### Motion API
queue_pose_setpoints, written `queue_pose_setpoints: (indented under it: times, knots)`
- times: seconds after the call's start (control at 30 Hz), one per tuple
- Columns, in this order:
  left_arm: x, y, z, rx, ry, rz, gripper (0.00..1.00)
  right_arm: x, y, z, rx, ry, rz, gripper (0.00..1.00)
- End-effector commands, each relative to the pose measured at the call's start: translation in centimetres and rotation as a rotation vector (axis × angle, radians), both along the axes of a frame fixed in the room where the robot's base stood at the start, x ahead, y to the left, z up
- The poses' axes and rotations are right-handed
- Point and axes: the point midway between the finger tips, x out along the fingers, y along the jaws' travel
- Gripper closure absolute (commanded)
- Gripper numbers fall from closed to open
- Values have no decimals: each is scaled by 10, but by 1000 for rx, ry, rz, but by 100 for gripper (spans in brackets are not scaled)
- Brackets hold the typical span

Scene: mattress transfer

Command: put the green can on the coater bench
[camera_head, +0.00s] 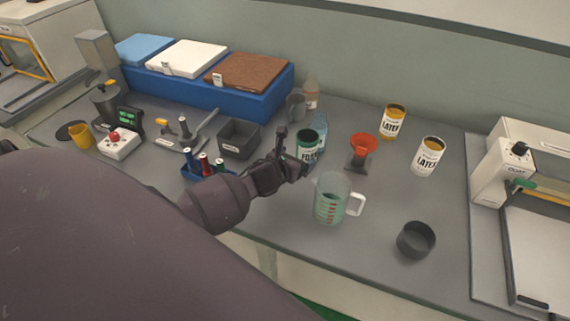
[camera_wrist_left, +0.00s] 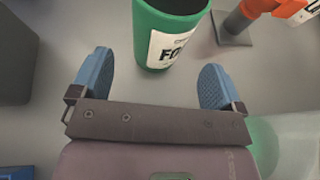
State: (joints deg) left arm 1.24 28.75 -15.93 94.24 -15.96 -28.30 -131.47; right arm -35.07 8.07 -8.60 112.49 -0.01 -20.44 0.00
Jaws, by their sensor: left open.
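The green can (camera_head: 308,146) stands upright on the grey worktable; its white label begins "FO". My right gripper is not in view.
A clear measuring jug (camera_head: 328,200) stands close in front of the can. A red funnel (camera_head: 363,148) on a stand is to its right, with two latex cans (camera_head: 428,157) beyond. A dark round dish (camera_head: 416,240) sits near the front edge. A grey bin (camera_head: 238,140) is left.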

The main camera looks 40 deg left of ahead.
Motion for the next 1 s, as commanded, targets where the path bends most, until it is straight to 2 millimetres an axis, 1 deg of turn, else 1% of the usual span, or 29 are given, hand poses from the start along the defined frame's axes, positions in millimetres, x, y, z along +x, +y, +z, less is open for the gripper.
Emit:
queue_pose_setpoints:
  times: [0.03,0.2,0.4,0.6,1.0]
  knots:
    - [-9,0,4,1,1,0,6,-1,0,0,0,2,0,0]
    - [-34,-2,14,0,1,-1,6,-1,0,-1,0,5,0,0]
    - [-53,-4,22,0,1,1,6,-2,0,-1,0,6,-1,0]
    - [-59,-5,25,-1,0,0,6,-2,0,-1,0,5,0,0]
    - [-59,-5,25,-1,0,0,6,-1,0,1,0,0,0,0]
